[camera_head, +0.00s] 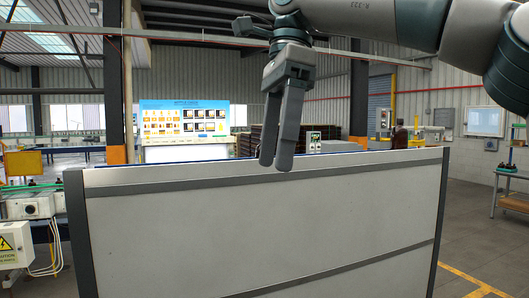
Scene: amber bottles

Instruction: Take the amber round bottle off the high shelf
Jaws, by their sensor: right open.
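My right gripper (276,163) hangs down from the arm that comes in from the top right. Its two grey fingers point downward, apart, with nothing seen between them. The fingertips overlap the upper edge of a large pale grey panel (255,235) in the picture; I cannot tell whether they touch it. I cannot make out the amber round bottle or a high shelf in this view. My left gripper is not in view.
The dark-framed panel fills the lower middle. Behind it are a blue and white display board (184,122) and brown stacked goods. Machinery with a yellow warning sign (5,242) stands at the left. Open grey floor (475,235) and a green-topped table (514,183) are at the right.

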